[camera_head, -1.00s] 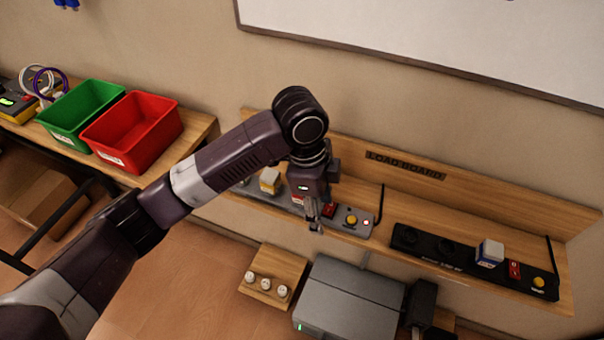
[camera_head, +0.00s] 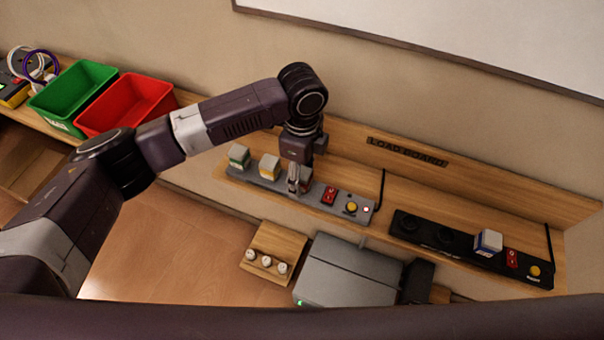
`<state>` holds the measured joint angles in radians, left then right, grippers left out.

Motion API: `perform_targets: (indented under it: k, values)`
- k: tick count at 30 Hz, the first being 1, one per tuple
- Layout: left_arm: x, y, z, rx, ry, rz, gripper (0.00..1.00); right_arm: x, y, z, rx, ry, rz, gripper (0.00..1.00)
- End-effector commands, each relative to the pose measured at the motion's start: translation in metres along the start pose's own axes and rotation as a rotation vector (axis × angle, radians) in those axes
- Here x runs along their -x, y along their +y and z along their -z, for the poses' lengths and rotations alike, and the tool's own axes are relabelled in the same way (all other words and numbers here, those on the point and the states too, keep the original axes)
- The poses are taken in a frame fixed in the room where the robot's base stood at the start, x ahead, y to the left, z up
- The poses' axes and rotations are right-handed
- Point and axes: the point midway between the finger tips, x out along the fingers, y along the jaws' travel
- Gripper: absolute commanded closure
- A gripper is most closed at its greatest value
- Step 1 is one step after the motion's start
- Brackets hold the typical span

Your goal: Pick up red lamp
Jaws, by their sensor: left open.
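My left gripper (camera_head: 293,184) hangs open, pointing down over the grey strip (camera_head: 338,211) on the load board. A small block that looks red and white, likely the red lamp (camera_head: 305,184), shows only in part behind its fingers. I cannot tell whether the fingers are around the block or in front of it. My right gripper is not in view.
A black strip (camera_head: 450,247) with a blue and white block (camera_head: 488,242) lies to the right. A grey box (camera_head: 350,272) stands below. Green (camera_head: 72,92) and red (camera_head: 125,104) bins sit left.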

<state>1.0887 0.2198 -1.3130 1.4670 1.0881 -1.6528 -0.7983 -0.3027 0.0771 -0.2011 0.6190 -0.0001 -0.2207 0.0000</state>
Motion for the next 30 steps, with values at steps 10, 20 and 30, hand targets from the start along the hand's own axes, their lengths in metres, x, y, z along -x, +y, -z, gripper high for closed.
perform_targets:
  k: [10, 20, 30]
  values:
    - [-0.0037, -0.0005, 0.0002, 0.0, 0.0, 0.002, 0.57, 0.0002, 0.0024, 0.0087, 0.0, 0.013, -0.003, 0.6]
    - [-0.0034, -0.0006, 0.0003, 0.0, 0.0, 0.002, 0.93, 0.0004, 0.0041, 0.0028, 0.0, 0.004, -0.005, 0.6]
    - [-0.0003, -0.001, 0.0005, 0.0, 0.001, 0.003, 0.96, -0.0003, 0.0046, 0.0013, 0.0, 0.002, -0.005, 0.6]
